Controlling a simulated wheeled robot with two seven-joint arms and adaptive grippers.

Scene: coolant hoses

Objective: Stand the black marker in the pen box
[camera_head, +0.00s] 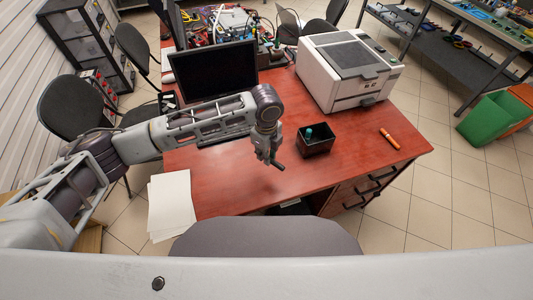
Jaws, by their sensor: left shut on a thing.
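My left gripper (268,158) is above the red-brown desk (225,185), pointing down. It is shut on a dark, thin thing that looks like the black marker (277,164), which sticks out tilted at the fingertips. The pen box (316,147) is a small dark open box on the desk, to the right of the gripper and apart from it. A teal-topped pen (309,132) stands in the box. My right gripper is not in view.
An orange marker (389,138) lies on the desk at the right. A white printer (347,70) stands behind the pen box. A black monitor (214,71) is at the back left. White papers (171,203) lie at the left edge. A grey chair (265,237) is in front.

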